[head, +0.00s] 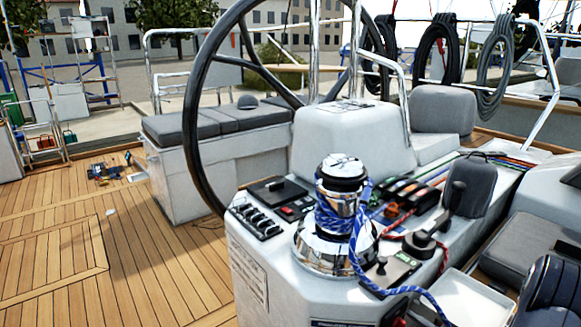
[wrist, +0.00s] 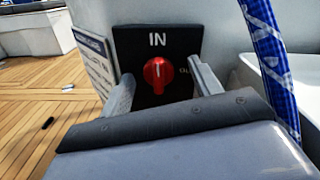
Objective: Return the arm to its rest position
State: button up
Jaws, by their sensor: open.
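In the wrist view my gripper (wrist: 161,80) is open, with one finger on each side of a red rotary knob (wrist: 157,75). The fingers show a gap to the knob on both sides, and nothing is held. The knob sits on a black panel (wrist: 128,42) marked "IN" above and a partly hidden word at the right. The knob's pale line points up toward "IN". The gripper's fingers cannot be made out in the head view.
A blue rope (wrist: 272,62) hangs close at the right of the gripper; it runs from the chrome winch (head: 334,248) in the head view. The steering wheel (head: 203,90) and grey-cushioned bench (head: 190,128) stand behind. The teak deck (head: 140,240) at left is mostly clear.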

jog(key=shift+d+m+p, duration=0.1)
jog(key=shift+m+p, duration=1.15)
jog(key=shift+m, duration=0.35)
